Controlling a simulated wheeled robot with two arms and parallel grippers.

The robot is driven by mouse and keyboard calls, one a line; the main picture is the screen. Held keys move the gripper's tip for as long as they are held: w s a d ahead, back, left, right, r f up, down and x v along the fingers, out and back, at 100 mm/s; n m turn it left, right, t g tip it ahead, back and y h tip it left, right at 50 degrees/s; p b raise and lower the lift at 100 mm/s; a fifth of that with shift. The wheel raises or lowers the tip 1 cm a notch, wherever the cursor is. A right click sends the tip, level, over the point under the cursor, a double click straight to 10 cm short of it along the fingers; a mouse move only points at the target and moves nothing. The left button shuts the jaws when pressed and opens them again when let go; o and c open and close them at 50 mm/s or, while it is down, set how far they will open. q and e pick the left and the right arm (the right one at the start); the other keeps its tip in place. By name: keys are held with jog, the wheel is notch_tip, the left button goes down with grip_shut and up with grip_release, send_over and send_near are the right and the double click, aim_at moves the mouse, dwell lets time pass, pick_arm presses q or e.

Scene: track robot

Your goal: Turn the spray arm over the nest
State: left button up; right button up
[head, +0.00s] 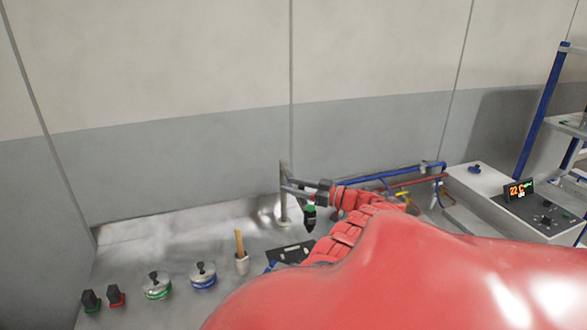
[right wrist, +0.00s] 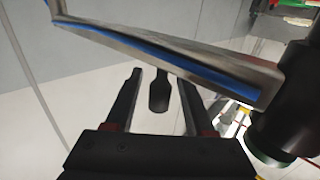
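The spray arm stands on a grey post (head: 283,205) in the middle of the head view, with a dark nozzle with a green band (head: 309,216) hanging down. In the right wrist view its metal bar with a blue line (right wrist: 190,55) crosses above my fingers. A black cylinder (right wrist: 284,125) is at its right end. My right gripper (head: 290,188) is at the spray arm. Its fingers (right wrist: 157,100) are apart, with a dark paddle-shaped piece (right wrist: 159,92) showing between them, not visibly pinched. A dark plate (head: 291,252), perhaps the nest, is partly hidden by my right arm. My left gripper is out of view.
A cup with a wooden stick (head: 242,263), round blue (head: 203,276) and green (head: 156,286) items, and small green and red blocks (head: 116,297) stand left on the table. Blue piping (head: 385,177) and a unit with a display (head: 519,189) are right. A wall closes the back.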

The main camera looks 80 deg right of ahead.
jog(key=shift+s, duration=0.25)
jog(key=s+a+b, duration=0.3)
jog(key=s+b, duration=0.4)
jog(key=s, duration=0.9)
jog(key=shift+s+a, duration=0.2)
jog(key=shift+s, duration=0.1)
